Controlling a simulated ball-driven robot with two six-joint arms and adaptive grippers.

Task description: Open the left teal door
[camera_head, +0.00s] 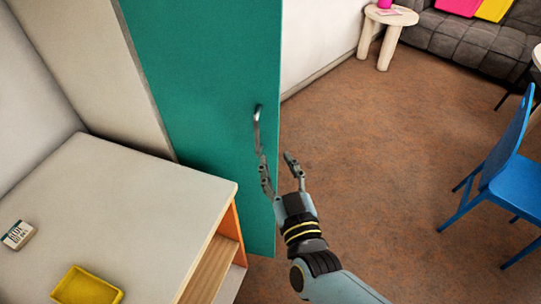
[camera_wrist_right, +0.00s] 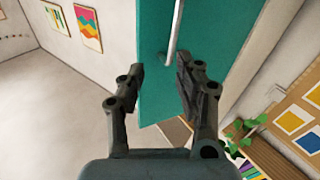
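The teal door (camera_head: 205,75) stands tall at the upper middle of the head view. A curved metal handle (camera_head: 257,128) is on it near its right edge. My right gripper (camera_head: 277,165) is open and empty just below the handle, with one finger seen in front of the door and the other past its right edge. In the right wrist view the handle (camera_wrist_right: 175,38) shows beyond the open fingertips (camera_wrist_right: 160,72), closer to the right finger, on the door (camera_wrist_right: 154,85). I cannot tell whether a finger touches it. My left gripper is out of view.
A pale-topped cabinet (camera_head: 110,190) with a yellow tray (camera_head: 88,287) and a small labelled box (camera_head: 18,235) stands at left, close to the door. A blue chair (camera_head: 505,170) is at right. The brown floor (camera_head: 370,160) between is clear.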

